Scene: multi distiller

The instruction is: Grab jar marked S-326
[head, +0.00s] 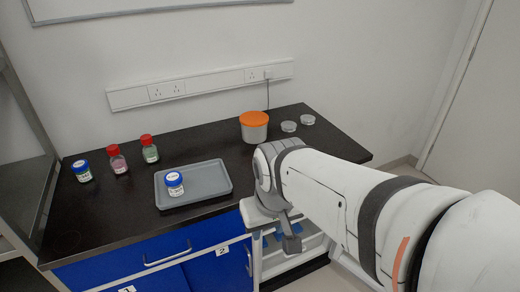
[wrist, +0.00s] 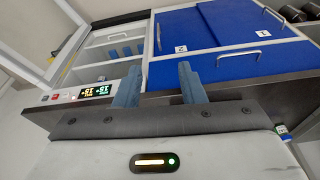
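A white jar with a blue cap (head: 174,187) stands upright on a grey tray (head: 223,189) on the dark counter. A second blue-capped jar (head: 84,174) stands at the far left of the counter. The labels are too small to read, so I cannot tell which one is S-326. A small part of a blue-capped container shows at the right edge of the wrist view (wrist: 283,131). My gripper (wrist: 158,86) is open and empty, its two dark fingers well apart. In the head view it is low at the counter's front edge, right of the tray, touching neither jar.
Two red-capped bottles (head: 117,161) (head: 149,151) stand behind the tray, to the left. An orange-lidded tub (head: 254,129) and small clear dishes (head: 289,127) stand at the back right. Blue cabinet fronts with handles (head: 168,257) lie below the counter (head: 120,222).

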